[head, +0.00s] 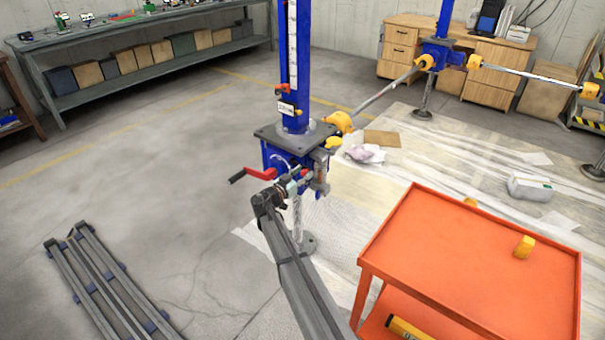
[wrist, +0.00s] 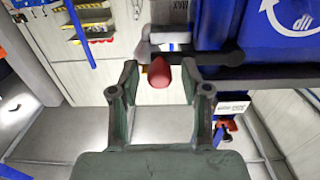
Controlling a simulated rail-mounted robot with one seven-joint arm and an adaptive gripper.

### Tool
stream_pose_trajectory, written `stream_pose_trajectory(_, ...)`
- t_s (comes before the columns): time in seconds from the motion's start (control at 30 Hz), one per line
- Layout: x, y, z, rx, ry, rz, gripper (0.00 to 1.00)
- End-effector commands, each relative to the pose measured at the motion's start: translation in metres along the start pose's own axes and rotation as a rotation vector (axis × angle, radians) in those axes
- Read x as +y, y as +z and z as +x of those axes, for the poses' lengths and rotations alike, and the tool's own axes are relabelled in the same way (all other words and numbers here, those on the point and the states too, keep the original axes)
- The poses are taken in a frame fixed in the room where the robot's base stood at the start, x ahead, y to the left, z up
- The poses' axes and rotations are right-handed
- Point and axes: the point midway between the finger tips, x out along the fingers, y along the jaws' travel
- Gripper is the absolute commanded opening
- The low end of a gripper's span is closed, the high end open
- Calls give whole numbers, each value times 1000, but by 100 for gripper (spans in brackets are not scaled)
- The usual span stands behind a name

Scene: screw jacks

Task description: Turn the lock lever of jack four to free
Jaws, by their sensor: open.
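A jack with a blue column (head: 295,60) and a dark square plate stands in the middle of the head view. Its blue housing (head: 275,155) is below the plate, and my gripper (head: 298,180) is in front of it, small and partly mixed with the jack's parts. In the wrist view my gripper (wrist: 159,88) is open, with one finger on each side of a red knob (wrist: 159,74). The knob appears between the fingertips, with gaps on both sides; its depth is unclear.
A red crank with a black grip (head: 258,174) sticks out left of the housing. An orange cart (head: 460,255) stands at the right. Grey metal rails (head: 105,285) lie on the floor at lower left. Another blue jack (head: 440,48) stands behind.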

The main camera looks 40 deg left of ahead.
Motion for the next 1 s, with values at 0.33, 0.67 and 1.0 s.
stream_pose_trajectory(0.33,0,0,1,0,0,0,26)
stream_pose_trajectory(0.67,0,1,2,0,0,2,0)
stream_pose_trajectory(1.0,1,10,1,0,0,56,0)
